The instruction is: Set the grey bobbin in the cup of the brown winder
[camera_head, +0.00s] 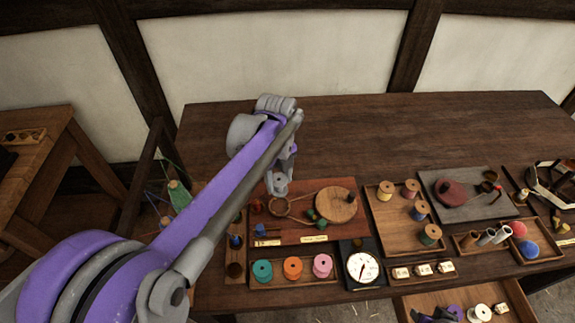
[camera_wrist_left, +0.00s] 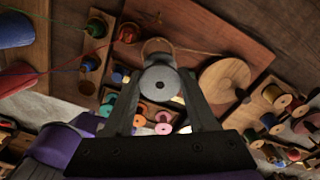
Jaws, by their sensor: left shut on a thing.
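My left gripper (camera_head: 280,187) is shut on the grey bobbin (camera_wrist_left: 160,84), a round grey piece with a hole in its middle. In the head view the bobbin (camera_head: 280,188) shows just under the fingers. The brown winder (camera_head: 305,232) is a red-brown board with a pale wooden disc (camera_head: 337,204) and a small ring-like cup (camera_head: 278,207) at its left. The bobbin appears above and close to the cup; their gap is hard to judge. In the left wrist view the cup's rim (camera_wrist_left: 157,42) shows just beyond the bobbin, which partly covers it.
A tray of coloured spools (camera_head: 292,268) and a dial (camera_head: 362,267) stand in front of the winder. A grey board (camera_head: 470,207) with a dark red disc and a tray of thread spools (camera_head: 390,230) are at right. The table's back (camera_head: 400,130) is clear.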

